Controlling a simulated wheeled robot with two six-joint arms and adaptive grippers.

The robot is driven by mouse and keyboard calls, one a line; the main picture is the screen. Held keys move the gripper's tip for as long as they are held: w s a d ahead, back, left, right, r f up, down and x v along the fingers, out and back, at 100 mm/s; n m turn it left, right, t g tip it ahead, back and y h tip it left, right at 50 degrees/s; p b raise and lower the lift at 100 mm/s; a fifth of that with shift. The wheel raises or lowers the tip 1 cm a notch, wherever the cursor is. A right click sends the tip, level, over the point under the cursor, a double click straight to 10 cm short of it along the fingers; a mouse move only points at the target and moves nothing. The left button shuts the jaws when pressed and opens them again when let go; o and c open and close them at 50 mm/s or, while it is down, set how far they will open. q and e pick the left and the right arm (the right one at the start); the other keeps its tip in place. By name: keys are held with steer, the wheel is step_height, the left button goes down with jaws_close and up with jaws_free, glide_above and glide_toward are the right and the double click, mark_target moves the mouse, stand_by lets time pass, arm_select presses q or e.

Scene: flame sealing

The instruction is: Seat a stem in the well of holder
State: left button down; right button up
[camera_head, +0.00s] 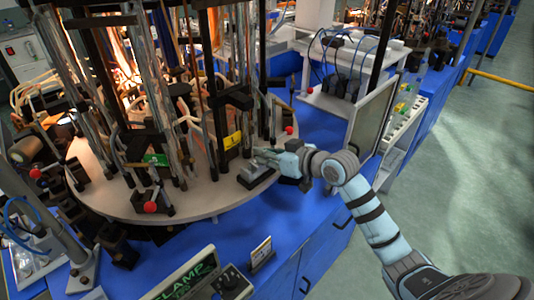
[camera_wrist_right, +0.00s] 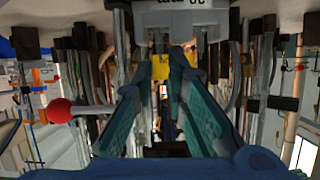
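My right gripper (camera_head: 268,157) reaches in from the right over the round table's front right edge, just above a small grey block-like holder (camera_head: 257,174). In the right wrist view its two teal fingers (camera_wrist_right: 163,88) stand apart, with a gap between them. I see no stem clearly held in it. Several upright glass tubes (camera_head: 140,45) stand around the table, and I cannot tell which is the stem. A yellow tag (camera_head: 232,140) is left of the gripper, and a yellow patch (camera_wrist_right: 160,66) shows beyond the fingertips. The well is hidden. My left gripper is out of view.
The round table (camera_head: 200,204) is crowded with dark clamps and rods. Red knobs stand at its rim, one at the front (camera_head: 150,207) and one near my gripper (camera_head: 289,130). A red knob (camera_wrist_right: 59,110) also shows in the wrist view. Blue cabinets (camera_head: 325,249) are below; floor at right is clear.

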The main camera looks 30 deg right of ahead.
stand_by(0.4)
steer(key=shift+p+v, duration=1.85)
steer(key=shift+v, duration=0.4)
steer(key=o, duration=0.6)
steer(key=shift+c, duration=0.2)
steer(key=s+r+p, duration=0.1)
steer(key=p, duration=0.1)
steer(key=r+p, duration=0.1)
steer(key=r, duration=0.1)
steer(key=s+d+r+p, duration=0.1)
steer(key=p, duration=0.1)
steer(key=shift+s+r+p, duration=0.15)
steer(key=shift+s+p, duration=0.2)
